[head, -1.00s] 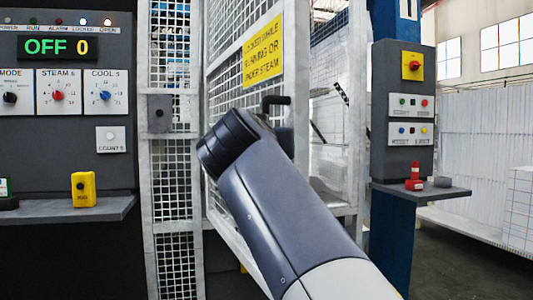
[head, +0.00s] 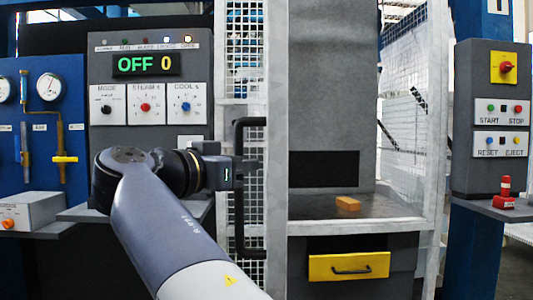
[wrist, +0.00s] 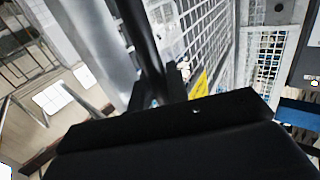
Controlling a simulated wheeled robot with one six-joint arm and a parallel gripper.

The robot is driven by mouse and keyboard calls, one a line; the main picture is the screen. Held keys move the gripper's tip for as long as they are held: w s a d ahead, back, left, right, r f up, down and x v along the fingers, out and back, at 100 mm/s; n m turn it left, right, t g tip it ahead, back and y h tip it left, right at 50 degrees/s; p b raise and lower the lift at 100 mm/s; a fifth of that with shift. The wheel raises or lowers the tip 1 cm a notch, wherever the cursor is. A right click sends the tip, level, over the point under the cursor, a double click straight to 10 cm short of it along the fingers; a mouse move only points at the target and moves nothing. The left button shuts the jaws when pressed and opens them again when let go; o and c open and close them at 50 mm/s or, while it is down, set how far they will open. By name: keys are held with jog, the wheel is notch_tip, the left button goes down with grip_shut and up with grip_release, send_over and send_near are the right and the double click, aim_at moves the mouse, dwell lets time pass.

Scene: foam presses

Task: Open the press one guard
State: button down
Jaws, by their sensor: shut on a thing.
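My gripper (head: 238,173) is shut on the handle, coming from the left; the fingertips are partly hidden against the dark bar. In the head view the press opening shows uncovered right of the handle, with an orange block (head: 347,203) on its bed.
The control panel (head: 150,67) reads OFF 0 at the left, with a grey shelf below it. A yellow drawer (head: 349,267) is under the press bed. A button post (head: 487,140) stands at the right, with a red object (head: 504,196) on its ledge.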

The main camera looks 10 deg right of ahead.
jog(key=shift+w+a+f+p, duration=0.15)
jog(key=shift+a+f, duration=0.1)
jog(key=shift+a, duration=0.25)
jog(key=shift+w+a+f+p, duration=0.1)
jog(key=shift+a+f+p, duration=0.1)
jog(key=shift+a, duration=0.3)
jog(key=c, duration=1.6)
grip_release()
jog(key=shift+s+a+r, duration=0.1)
jog(key=shift+s+a, duration=0.1)
jog(key=shift+o, duration=0.8)
jog(key=shift+d+r, duration=0.15)
jog(key=p+v, duration=0.1)
jog(key=v, duration=1)
jog(key=shift+p, duration=0.4)
jog(key=shift+w, duration=0.15)
